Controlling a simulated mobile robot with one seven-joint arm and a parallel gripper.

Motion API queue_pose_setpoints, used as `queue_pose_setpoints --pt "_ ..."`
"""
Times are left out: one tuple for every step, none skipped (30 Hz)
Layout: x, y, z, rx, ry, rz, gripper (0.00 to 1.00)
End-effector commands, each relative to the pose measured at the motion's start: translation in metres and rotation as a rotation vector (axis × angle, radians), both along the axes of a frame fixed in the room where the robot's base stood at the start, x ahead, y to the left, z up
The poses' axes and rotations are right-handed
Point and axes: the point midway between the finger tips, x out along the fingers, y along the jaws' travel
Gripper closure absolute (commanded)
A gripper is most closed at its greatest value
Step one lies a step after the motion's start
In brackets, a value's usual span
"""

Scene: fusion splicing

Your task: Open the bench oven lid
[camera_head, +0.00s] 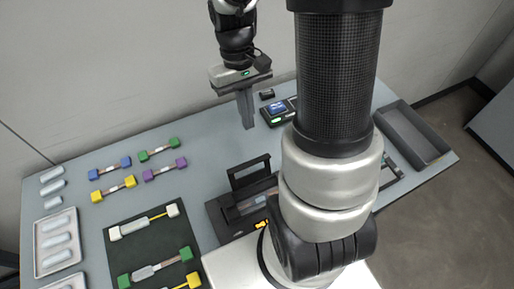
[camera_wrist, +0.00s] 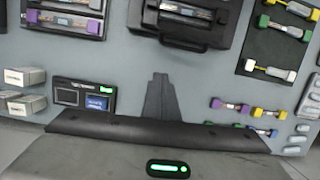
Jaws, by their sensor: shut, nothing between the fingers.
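The black bench unit that I take for the bench oven (camera_head: 222,217) stands at the middle of the table, partly hidden behind my arm. A dark framed panel, seemingly its lid (camera_head: 235,183), stands raised at its back edge, with a lit orange mark on the front. In the wrist view the oven (camera_wrist: 222,12) is cut off at the top, its panel edge facing me. My gripper (camera_head: 249,127) is shut and empty, pointing down above the table behind the oven, apart from it. Its fingers also show in the wrist view (camera_wrist: 160,78).
A small device with a blue screen (camera_head: 277,108) stands right of my gripper. Coloured connector pieces (camera_head: 158,149) lie on the left, near a dark mat (camera_head: 140,221) and a light tray (camera_head: 39,269). An empty grey bin (camera_head: 420,137) sits far right.

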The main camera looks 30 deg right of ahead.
Motion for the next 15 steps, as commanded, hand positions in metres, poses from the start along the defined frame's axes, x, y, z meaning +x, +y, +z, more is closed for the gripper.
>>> queue_pose_setpoints --pt "0.002 -0.002 0.001 -0.010 -0.025 -0.031 1.00" --pt "0.003 -0.002 0.001 -0.013 -0.035 -0.045 1.00" --pt "0.003 -0.003 0.000 -0.016 -0.042 -0.056 1.00" --pt "0.003 -0.003 -0.002 -0.017 -0.044 -0.060 1.00" --pt "0.003 -0.003 -0.004 -0.018 -0.045 -0.062 1.00" --pt "0.002 -0.003 -0.009 -0.018 -0.044 -0.063 1.00" --pt "0.001 -0.003 -0.012 -0.018 -0.042 -0.062 1.00" --pt "0.000 -0.003 -0.017 -0.018 -0.042 -0.062 1.00" --pt "-0.001 -0.003 -0.024 -0.017 -0.042 -0.061 1.00" --pt "-0.002 -0.003 -0.030 -0.018 -0.040 -0.061 1.00" --pt "-0.003 -0.003 -0.036 -0.018 -0.040 -0.061 1.00" --pt "-0.005 -0.003 -0.045 -0.017 -0.039 -0.060 1.00" --pt "-0.006 -0.003 -0.052 -0.017 -0.038 -0.060 1.00" --pt "-0.007 -0.003 -0.058 -0.017 -0.039 -0.060 1.00" --pt "-0.009 -0.003 -0.067 -0.017 -0.038 -0.060 1.00"
